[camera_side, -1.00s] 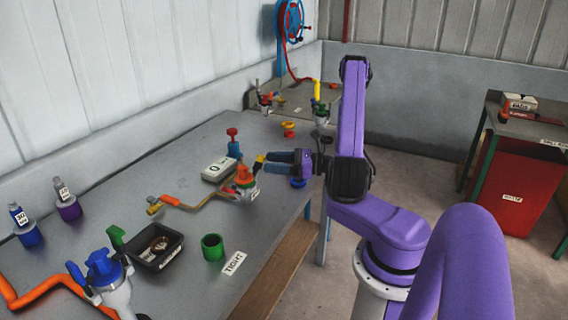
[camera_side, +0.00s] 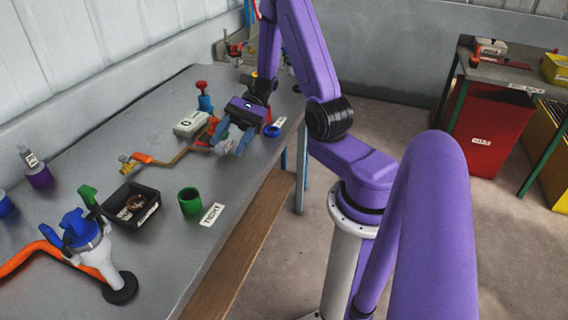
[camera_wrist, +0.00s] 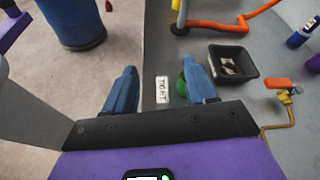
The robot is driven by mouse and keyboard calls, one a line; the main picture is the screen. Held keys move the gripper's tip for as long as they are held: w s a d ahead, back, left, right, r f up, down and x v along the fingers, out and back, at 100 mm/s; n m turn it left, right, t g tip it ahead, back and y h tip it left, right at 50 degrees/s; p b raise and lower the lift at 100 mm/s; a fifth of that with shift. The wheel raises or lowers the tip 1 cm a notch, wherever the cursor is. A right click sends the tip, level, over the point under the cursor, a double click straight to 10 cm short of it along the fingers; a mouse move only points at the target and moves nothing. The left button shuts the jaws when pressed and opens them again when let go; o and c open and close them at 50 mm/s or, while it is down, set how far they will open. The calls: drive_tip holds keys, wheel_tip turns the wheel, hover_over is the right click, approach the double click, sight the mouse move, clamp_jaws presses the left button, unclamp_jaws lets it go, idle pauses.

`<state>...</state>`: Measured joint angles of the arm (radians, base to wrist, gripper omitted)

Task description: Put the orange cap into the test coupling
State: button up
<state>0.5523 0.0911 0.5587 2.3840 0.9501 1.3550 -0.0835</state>
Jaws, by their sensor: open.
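My gripper (camera_side: 230,146) is open and empty, pointing down over the middle of the bench. Its blue fingers also show in the wrist view (camera_wrist: 160,70), apart with nothing between the tips. In the side view the fingers stand in front of an orange-topped fitting (camera_side: 213,124) at the end of a brass pipe and hide most of it. I cannot tell whether its orange part is the orange cap or whether it is the test coupling. A blue-handled coupling (camera_side: 80,236) with an orange hose stands upright at the near left; its top also shows in the wrist view (camera_wrist: 178,8).
A green cup (camera_side: 190,202), a TIGHT label (camera_side: 212,215) and a black tray (camera_side: 140,208) lie on the bench (camera_side: 165,255). A white box (camera_side: 190,124) and a red-topped blue fitting (camera_side: 204,98) stand behind the gripper. A blue ring (camera_side: 272,131) lies near the edge.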

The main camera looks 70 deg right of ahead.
drive_tip(key=s+a+r+n+h, duration=0.2)
drive_tip(key=s+a+n+h, duration=0.2)
drive_tip(key=n, duration=1)
drive_tip(key=s+a+r+n+h, duration=0.2)
drive_tip(key=s+a+n+h, duration=0.3)
drive_tip(key=s+n+h, duration=0.4)
drive_tip(key=s+n, duration=0.3)
drive_tip(key=n, duration=0.2)
drive_tip(key=shift+s+g+h, duration=0.4)
idle(0.6)
